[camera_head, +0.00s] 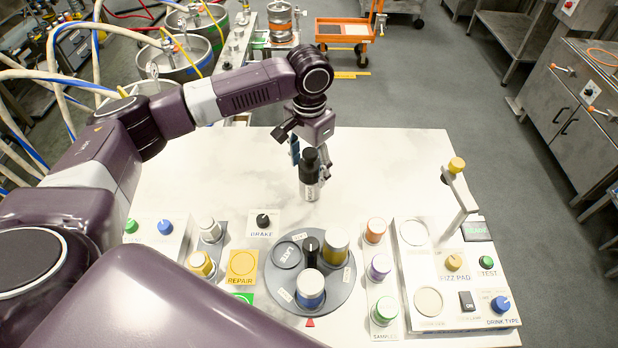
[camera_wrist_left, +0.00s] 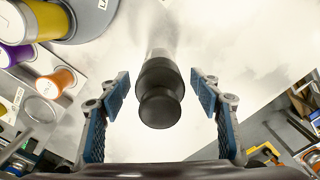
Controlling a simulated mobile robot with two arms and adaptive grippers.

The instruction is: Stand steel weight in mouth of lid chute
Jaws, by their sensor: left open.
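The steel weight, a silver cylinder with a black knobbed top (camera_head: 309,178), stands upright on the white table toward its far side. My left gripper (camera_head: 311,158) is right at it, pointing down from above. In the left wrist view the black knob (camera_wrist_left: 161,108) sits between the two blue-padded fingers of the gripper (camera_wrist_left: 162,92). The fingers are open, with a visible gap on each side of the knob. I cannot pick out the lid chute or its mouth in either view. My right gripper is not in view.
A dark round turntable (camera_head: 285,300) with cans is at the front middle. A sample rack (camera_head: 384,334) and a white control panel (camera_head: 485,326) with a lever (camera_head: 460,190) lie to the right. The table (camera_head: 385,165) is bare around the weight.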

